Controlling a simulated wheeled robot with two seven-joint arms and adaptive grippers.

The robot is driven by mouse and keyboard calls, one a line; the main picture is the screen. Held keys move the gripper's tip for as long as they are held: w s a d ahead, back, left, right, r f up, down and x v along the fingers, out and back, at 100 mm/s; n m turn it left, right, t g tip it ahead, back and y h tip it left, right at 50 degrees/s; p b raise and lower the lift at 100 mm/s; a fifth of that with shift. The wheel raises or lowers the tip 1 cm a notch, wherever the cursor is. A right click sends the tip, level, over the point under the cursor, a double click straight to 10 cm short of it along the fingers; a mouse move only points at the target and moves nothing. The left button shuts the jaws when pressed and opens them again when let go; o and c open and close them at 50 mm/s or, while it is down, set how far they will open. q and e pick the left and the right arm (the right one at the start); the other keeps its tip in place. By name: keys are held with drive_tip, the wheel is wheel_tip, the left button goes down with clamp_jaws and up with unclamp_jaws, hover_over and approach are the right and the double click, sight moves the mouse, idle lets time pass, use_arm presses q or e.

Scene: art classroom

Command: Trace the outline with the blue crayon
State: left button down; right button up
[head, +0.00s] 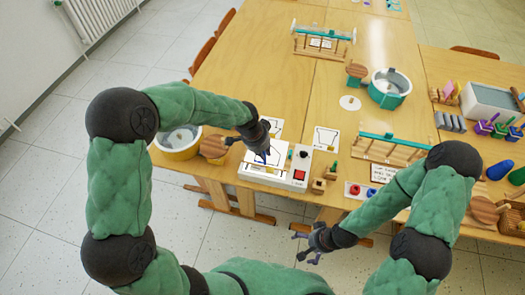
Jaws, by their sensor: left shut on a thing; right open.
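My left gripper (262,147) is over the near edge of the table, above a white board (252,172). It is shut on a thin blue item, which looks like the blue crayon (263,157); the fingers partly hide it. The tip is close to the white sheet on the board, but I cannot tell whether it touches. The outline on that sheet is too small and covered to make out. My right gripper (306,243) is open and empty, in front of the table's near edge and below the board in the picture.
A white box with a red button (300,175) adjoins the board on the right. Sheets with drawn shapes (325,138) lie behind it. A yellow basin (179,143) is to the left, a teal basin (390,90) farther back. Wooden racks and small blocks crowd the right.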

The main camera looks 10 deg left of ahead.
use_arm(q)
drive_tip(key=shift+s+d, duration=0.15)
drive_tip(key=shift+d, duration=2)
idle(1.9)
drive_tip(key=shift+w+d, duration=0.2)
idle(0.4)
drive_tip(key=shift+w+p, duration=0.6)
drive_tip(key=shift+w, duration=1.2)
idle(1.6)
